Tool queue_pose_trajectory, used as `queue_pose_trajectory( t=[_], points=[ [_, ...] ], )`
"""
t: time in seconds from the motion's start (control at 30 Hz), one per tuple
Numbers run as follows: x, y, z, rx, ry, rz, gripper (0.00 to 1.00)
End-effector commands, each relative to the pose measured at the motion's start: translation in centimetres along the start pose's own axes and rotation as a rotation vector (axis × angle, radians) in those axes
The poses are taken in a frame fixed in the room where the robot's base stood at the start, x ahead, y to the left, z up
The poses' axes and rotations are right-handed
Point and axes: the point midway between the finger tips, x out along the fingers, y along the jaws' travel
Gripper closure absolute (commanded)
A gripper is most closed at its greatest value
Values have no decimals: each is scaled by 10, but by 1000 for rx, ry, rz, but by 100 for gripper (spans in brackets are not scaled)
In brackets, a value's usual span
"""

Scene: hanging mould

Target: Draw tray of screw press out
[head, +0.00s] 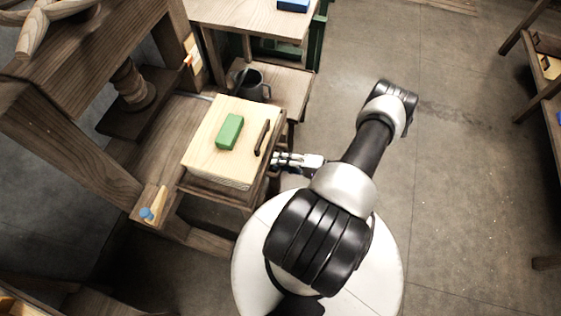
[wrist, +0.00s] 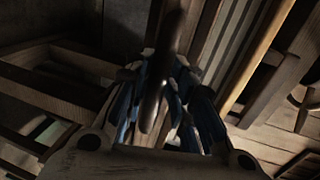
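The screw press (head: 75,70) is a big wooden frame at the left of the head view, with its wooden screw (head: 131,85) over the bed. At the bed's front end is the tray (head: 263,186), its brown wooden edge showing below a pale slab (head: 205,148). A green block (head: 229,131) and a short dark bar (head: 262,138) are on the slab. My gripper (head: 279,159) is at the tray's front side, low down. In the wrist view its blue-sided fingers (wrist: 165,95) lie around a dark rounded bar (wrist: 165,60); whether they clamp it is unclear.
A dark mug (head: 251,84) stands on a low wooden shelf behind the tray. A wooden table (head: 250,12) with a blue item (head: 293,5) is at the top. Another wooden rack (head: 535,75) is at the far right. The concrete floor (head: 460,170) between is clear.

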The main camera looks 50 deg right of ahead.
Motion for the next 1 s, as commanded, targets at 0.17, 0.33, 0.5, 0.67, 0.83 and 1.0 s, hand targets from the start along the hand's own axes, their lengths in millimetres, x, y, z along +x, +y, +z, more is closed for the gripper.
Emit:
queue_pose_trajectory(
  t=[0.17, 0.33, 0.5, 0.67, 0.83, 1.0],
  points=[
    [0, 1, 1, 1, -1, 2, 77],
    [-2, 2, 1, 2, 0, 3, 77],
    [-26, 2, -1, 2, 5, 4, 77],
    [-61, 2, -1, 0, 6, 4, 77],
    [-94, 2, 0, 0, 4, 4, 77],
    [-114, 1, 0, 1, 2, 2, 77]
  ],
)
